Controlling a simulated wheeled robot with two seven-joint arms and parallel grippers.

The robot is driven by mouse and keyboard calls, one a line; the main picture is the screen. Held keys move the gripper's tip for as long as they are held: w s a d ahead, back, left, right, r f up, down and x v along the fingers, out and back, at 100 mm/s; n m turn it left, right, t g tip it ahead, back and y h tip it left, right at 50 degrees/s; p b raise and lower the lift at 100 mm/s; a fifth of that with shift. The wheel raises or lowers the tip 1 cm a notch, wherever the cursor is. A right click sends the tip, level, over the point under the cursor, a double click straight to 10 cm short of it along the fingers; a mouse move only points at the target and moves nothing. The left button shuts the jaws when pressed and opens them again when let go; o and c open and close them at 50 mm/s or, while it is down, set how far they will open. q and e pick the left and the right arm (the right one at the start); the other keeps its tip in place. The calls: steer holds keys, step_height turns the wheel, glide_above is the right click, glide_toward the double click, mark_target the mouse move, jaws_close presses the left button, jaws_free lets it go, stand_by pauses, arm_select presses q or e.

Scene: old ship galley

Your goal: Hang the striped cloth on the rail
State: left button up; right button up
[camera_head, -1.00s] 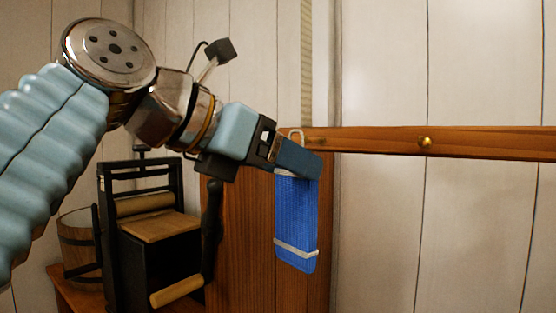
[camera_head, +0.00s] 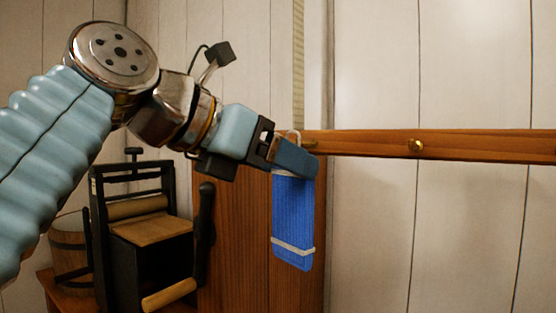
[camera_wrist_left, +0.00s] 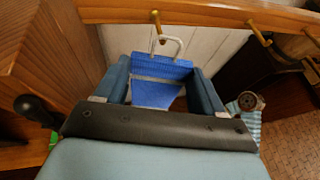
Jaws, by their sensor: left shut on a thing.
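The striped cloth (camera_head: 293,222) is blue with a pale band near its lower end and hangs below my left gripper (camera_head: 298,160). The gripper is shut on its upper part. In the left wrist view the cloth (camera_wrist_left: 155,68) sits between my left gripper's fingers (camera_wrist_left: 165,88). Its white loop (camera_wrist_left: 180,43) stands up beside a brass peg (camera_wrist_left: 156,18); I cannot tell whether the peg is through it. The wooden rail (camera_head: 470,147) runs right from just beyond the gripper; it also shows in the wrist view (camera_wrist_left: 205,13). My right gripper is not seen.
A brass peg (camera_head: 415,145) farther right on the rail is bare. A black mangle with wooden rollers (camera_head: 150,230) and a wooden bucket (camera_head: 70,250) stand at lower left. A brown wooden panel (camera_head: 235,250) is behind the cloth. The pale wall below the rail is clear.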

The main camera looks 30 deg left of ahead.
arm_select(q)
steer(key=shift+w, duration=0.15)
steer(key=shift+w, duration=0.7)
steer(key=shift+w+d+f, duration=0.1)
steer(key=shift+w+f, duration=0.15)
steer(key=shift+f, duration=0.2)
stand_by(1.1)
steer(key=o, duration=1.2)
steer(key=shift+o, duration=0.2)
steer(key=v, duration=1.3)
steer(key=shift+s, duration=0.4)
